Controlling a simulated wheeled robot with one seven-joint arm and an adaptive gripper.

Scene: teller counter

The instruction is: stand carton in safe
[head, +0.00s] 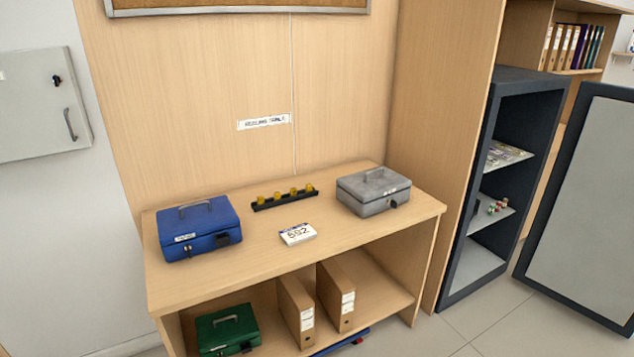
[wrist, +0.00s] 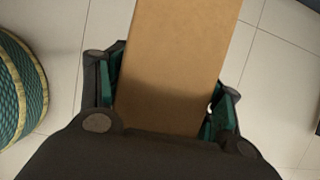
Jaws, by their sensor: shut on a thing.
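My gripper (wrist: 165,105) is shut on a plain brown carton (wrist: 180,50) in the wrist view. The carton sits between the teal-padded fingers and reaches up past the top edge of the picture, so its far end is hidden. Pale floor tiles lie beneath it. The dark safe (head: 480,190) stands at the right in the head view with its door (head: 585,205) swung wide open. Inside are shelves; papers lie on the upper shelf (head: 505,155) and small colored items on the middle one. The bottom compartment (head: 472,265) looks empty. My gripper and the carton do not show in the head view.
A wooden counter (head: 200,288) holds a blue cash box (head: 200,232), a grey cash box (head: 373,193), a 592 card (head: 298,234) and a black strip. Below are a green box (head: 228,330) and two binders. A teal woven basket (wrist: 20,90) stands left in the wrist view.

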